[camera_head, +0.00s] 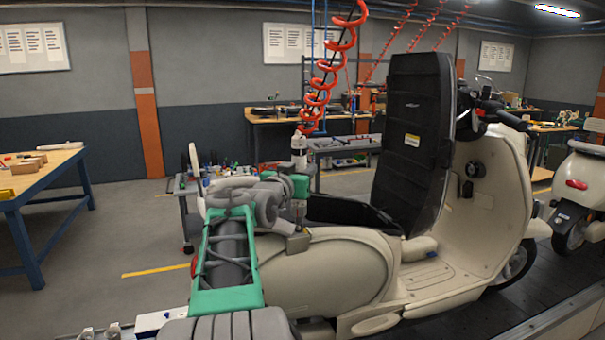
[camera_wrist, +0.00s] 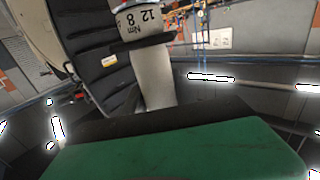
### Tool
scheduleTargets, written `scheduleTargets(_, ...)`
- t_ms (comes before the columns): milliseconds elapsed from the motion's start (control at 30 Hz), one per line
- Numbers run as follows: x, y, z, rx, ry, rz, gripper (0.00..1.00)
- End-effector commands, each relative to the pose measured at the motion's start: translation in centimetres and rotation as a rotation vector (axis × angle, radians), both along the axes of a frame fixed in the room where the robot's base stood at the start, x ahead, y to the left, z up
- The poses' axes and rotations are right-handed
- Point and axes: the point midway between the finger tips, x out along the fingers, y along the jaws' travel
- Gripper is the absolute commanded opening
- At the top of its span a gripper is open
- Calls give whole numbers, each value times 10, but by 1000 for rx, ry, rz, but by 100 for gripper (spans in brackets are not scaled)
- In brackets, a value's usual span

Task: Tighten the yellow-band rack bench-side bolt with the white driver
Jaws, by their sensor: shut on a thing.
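The white driver (camera_head: 299,150) stands upright in my gripper (camera_head: 298,187), at the end of a red coiled hose. Its lower end is over the rear body of a cream scooter (camera_head: 325,265). A small grey-brown block (camera_head: 298,243) shows directly below it; I cannot tell whether they touch. In the wrist view the white driver (camera_wrist: 156,82) rises behind the green and black finger, with a white collar marked "12 8 Nm". My gripper is shut on the driver. I cannot make out the yellow band or the bolt; my arm hides part of the rear.
The scooter's black seat (camera_head: 413,140) is raised upright just right of the driver. A blue-legged wooden bench (camera_head: 45,172) is at left, and a tool cart (camera_head: 188,185) stands behind my arm. A second scooter (camera_head: 582,190) is at far right. Floor at left is clear.

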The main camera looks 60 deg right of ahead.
Motion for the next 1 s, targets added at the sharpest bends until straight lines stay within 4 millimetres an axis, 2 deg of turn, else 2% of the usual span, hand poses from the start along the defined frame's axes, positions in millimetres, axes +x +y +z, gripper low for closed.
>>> scheduleTargets(33,1,0,-5,3,1,2,0)
scheduleTargets(1000,1,0,1,3,2,2,0)
